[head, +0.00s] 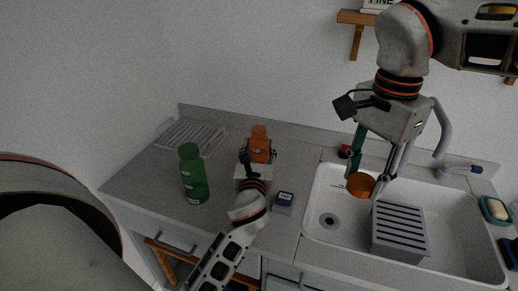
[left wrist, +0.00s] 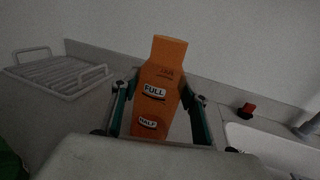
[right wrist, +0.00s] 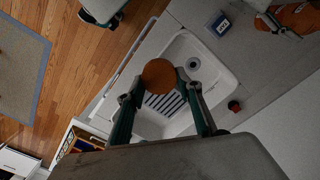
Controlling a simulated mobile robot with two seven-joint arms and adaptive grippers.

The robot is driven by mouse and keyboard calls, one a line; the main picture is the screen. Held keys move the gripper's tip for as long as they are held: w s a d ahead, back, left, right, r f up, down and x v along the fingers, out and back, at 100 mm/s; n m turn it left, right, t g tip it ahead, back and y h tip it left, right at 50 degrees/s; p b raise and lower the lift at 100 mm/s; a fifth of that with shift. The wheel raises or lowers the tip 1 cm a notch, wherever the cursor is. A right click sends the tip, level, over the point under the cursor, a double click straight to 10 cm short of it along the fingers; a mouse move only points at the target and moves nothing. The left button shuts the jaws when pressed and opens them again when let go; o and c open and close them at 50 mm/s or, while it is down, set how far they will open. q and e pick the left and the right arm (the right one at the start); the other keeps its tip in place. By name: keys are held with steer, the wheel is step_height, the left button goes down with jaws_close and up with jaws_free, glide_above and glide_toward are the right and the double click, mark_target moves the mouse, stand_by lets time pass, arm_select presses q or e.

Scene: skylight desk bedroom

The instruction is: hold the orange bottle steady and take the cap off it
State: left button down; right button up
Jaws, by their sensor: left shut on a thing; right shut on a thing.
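The orange bottle (head: 260,147) stands upright on the counter. My left gripper (head: 257,158) is shut around its body; the left wrist view shows the bottle (left wrist: 160,88), with FULL and HALF labels, between the fingers (left wrist: 160,115). The bottle's neck is bare on top. The round orange cap (head: 361,185) is apart from the bottle, held by my right gripper (head: 368,182) above the sink. In the right wrist view the cap (right wrist: 158,76) sits between the fingertips.
A green bottle (head: 193,172) stands left of the orange one. A small blue-topped container (head: 284,201) is on the counter by the sink (head: 316,222). A grey slatted rack (head: 398,231) is in the sink. A white wire rack (head: 192,135) lies at the back left.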

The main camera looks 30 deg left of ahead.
arm_select(q)
steer(key=shift+f, duration=0.15)
steer(key=c, duration=1.1)
jaws_free()
